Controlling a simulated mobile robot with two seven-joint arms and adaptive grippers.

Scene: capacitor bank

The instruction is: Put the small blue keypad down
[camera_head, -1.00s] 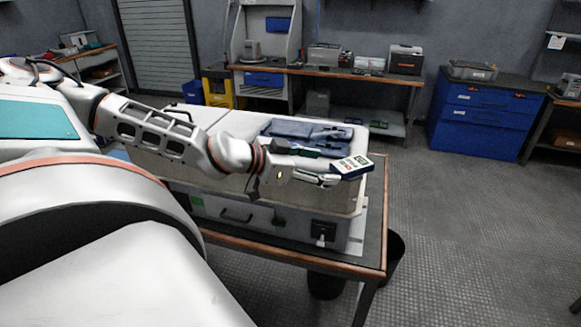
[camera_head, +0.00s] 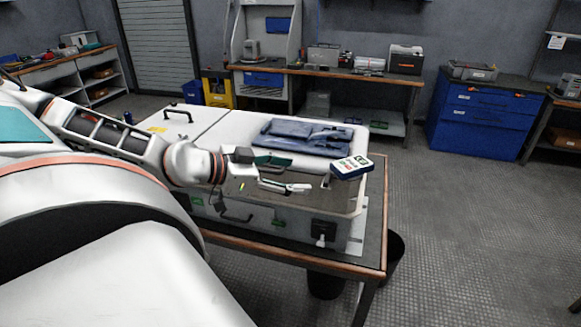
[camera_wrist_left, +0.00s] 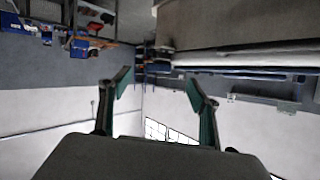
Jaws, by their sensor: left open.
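The small keypad (camera_head: 352,167), with a pale face, coloured buttons and blue sides, is at the right end of the big white case (camera_head: 215,127) in the head view. It looks slightly tilted; what bears it from below is hard to tell. My left gripper (camera_head: 299,174) is open and empty to the left of the keypad, apart from it. In the left wrist view the two fingers (camera_wrist_left: 160,80) are spread with nothing between them, and I cannot make out the keypad there. My right gripper is not in view.
Folded blue cloth (camera_head: 305,137) lies on the case just behind the keypad. The case stands on a wood-edged table (camera_head: 376,215). A dark bin (camera_head: 395,257) stands beside the table. A workbench (camera_head: 400,79) and blue drawers (camera_head: 483,120) are farther back. The floor at right is clear.

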